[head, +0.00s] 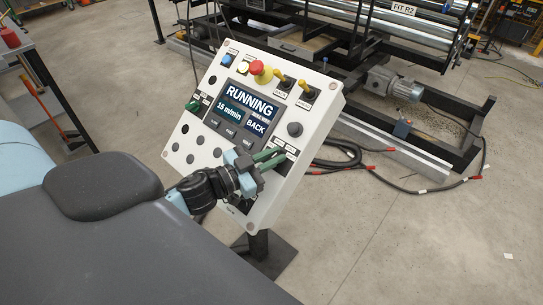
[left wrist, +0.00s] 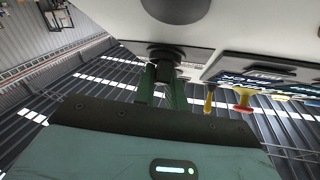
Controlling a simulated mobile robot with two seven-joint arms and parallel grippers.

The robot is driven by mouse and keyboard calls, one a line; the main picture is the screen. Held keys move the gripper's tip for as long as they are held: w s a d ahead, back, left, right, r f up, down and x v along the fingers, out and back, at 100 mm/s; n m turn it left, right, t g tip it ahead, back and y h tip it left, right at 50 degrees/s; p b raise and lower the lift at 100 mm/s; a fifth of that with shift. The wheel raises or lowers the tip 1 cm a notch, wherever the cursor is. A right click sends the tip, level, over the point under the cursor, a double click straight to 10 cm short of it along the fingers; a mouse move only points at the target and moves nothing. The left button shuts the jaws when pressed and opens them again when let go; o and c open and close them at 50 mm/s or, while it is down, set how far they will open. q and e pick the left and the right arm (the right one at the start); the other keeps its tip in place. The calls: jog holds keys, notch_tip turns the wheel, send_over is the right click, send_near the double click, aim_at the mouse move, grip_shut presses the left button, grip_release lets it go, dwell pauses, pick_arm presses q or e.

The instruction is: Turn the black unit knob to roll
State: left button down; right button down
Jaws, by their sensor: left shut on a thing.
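The white control panel (head: 228,75) stands tilted on a post in the head view. Its screen (head: 243,108) reads RUNNING, 15 m/min and BACK. My left gripper (head: 270,158) is at the panel's lower right, with its green fingers against the face. In the left wrist view the fingers (left wrist: 163,82) are shut on a black knob (left wrist: 166,50) with a round base on the panel. In the head view the gripper hides this knob, and I cannot read which way it points. My right gripper is not in view.
Another black round control (head: 294,129) sits just above the gripper. Behind stand a machine frame with a motor (head: 392,83) and cables (head: 345,155).

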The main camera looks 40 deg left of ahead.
pick_arm(q)
jog(key=shift+s+f, duration=0.15)
jog(key=shift+f, duration=0.35)
jog(key=c, duration=1.4)
grip_release()
jog(key=shift+c, duration=0.2)
jog(key=shift+r, duration=0.1)
jog(key=shift+a+r, duration=0.1)
jog(key=shift+s, duration=0.25)
jog(key=v, duration=0.7)
jog(key=shift+b, duration=0.4)
jog(key=shift+a, duration=0.1)
